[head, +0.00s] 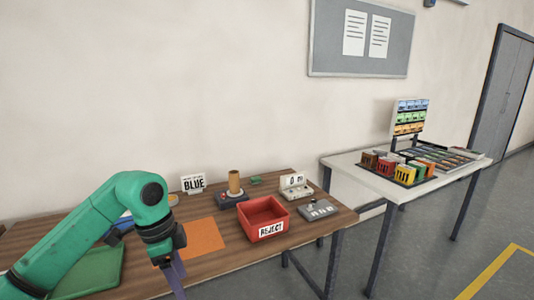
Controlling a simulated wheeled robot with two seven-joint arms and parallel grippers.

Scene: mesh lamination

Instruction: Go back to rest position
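My green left arm comes in from the left over the wooden table (215,268). My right gripper is not in view.
A red REJECT bin (268,230), a grey keypad box (318,209), a small "0 m" display (295,187), a brown cylinder on a dark base (234,183), a BLUE sign (193,184) and a green tray (92,272) are on the table. A white table (345,166) with coloured bins stands right.

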